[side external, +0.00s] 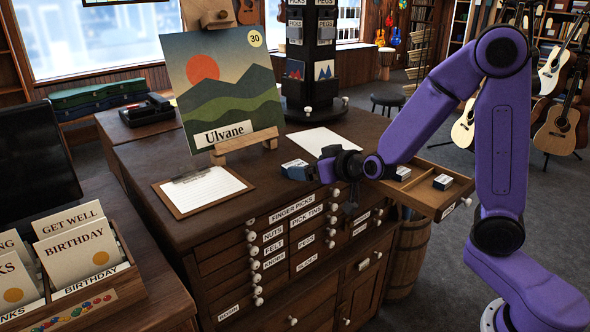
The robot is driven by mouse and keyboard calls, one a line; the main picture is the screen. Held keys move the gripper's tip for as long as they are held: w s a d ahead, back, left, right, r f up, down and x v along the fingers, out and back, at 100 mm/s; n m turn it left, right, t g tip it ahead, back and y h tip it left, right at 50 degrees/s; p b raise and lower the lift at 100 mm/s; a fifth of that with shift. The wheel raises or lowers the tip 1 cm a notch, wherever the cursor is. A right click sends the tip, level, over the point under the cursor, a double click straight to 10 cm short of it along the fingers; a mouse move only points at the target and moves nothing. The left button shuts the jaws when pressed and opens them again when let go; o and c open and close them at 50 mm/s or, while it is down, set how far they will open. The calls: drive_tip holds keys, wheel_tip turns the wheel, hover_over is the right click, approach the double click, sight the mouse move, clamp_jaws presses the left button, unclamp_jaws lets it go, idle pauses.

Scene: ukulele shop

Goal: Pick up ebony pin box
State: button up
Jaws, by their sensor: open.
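Small boxes with white labels are in the side external view, and the print is too small to tell which is the ebony pin box. Two boxes sit in the open drawer (456,196) at the cabinet's right: a left box (403,173) partly behind my arm, and a right box (443,182) in a separate compartment. A blue-grey item with a white top (297,169), seemingly another box, is at the cabinet top's right edge, close to my gripper. My gripper (326,166) is open, left of the drawer boxes. Its fingertips are hard to make out, and I see nothing held.
The wooden cabinet (262,171) carries a clipboard (203,188), a white sheet (318,139), a landscape picture on an easel (222,92) and a dark peg display tower (309,75). A barrel (408,258) stands below the drawer. Card racks (75,290) fill the lower left.

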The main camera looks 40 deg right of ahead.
drive_tip(key=shift+x, duration=3)
drive_tip(key=shift+d, duration=0.1)
drive_tip(key=c, duration=1.3)
